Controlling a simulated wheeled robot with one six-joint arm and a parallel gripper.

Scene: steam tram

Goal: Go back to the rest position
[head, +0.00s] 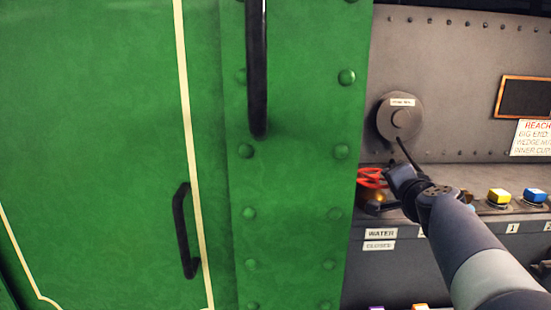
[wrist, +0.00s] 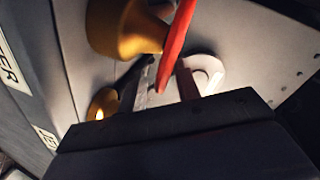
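My gripper (head: 394,174) is at the right of the head view, at the end of my arm reaching in from the lower right.
Yellow (head: 499,196) and blue (head: 535,195) buttons stand on the ledge to the right. A green riveted wall (head: 290,180) with black handles (head: 257,70) fills the left.

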